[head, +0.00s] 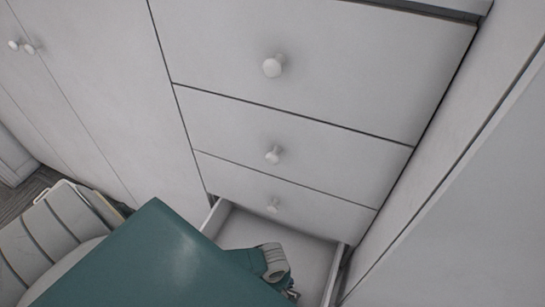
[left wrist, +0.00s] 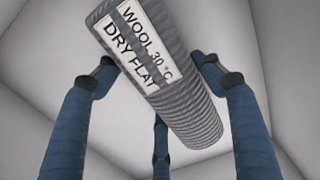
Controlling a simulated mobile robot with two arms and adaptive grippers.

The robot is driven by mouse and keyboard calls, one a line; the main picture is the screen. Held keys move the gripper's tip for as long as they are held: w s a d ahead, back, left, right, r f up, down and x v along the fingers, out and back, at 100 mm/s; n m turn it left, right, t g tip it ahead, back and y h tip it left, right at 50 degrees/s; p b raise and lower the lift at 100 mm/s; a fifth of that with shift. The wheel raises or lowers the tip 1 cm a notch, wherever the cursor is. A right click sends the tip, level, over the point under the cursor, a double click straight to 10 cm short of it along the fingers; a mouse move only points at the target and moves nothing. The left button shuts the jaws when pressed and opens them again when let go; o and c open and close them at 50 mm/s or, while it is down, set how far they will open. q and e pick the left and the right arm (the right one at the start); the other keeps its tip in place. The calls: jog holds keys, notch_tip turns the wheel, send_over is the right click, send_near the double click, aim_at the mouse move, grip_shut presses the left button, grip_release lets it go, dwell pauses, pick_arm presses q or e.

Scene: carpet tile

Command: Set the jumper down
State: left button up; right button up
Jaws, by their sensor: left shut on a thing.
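The jumper (left wrist: 185,110) is a grey ribbed roll with a white label reading "WOOL 30°C DRY FLAT" in the left wrist view. My left gripper (left wrist: 152,72) is shut on it, with blue fingers on both sides and one more below. In the head view the jumper (head: 273,257) shows small and partly covered, over the open bottom drawer (head: 327,258). My teal left arm hides part of the drawer. I cannot tell whether the jumper touches the drawer floor. My right gripper is not in view.
Shut cupboard doors (head: 85,90) are at the left and a pale side panel (head: 465,215) is at the right. A pale slatted object (head: 50,230) is at the lower left. The drawer's right part looks clear.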

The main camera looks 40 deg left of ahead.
pick_arm(q)
jog(key=o, duration=1.4)
jog(key=shift+f, duration=0.1)
jog(key=shift+o, duration=0.2)
notch_tip(320, 180, up, 12)
jog(key=p, duration=0.2)
jog(key=shift+p, duration=0.3)
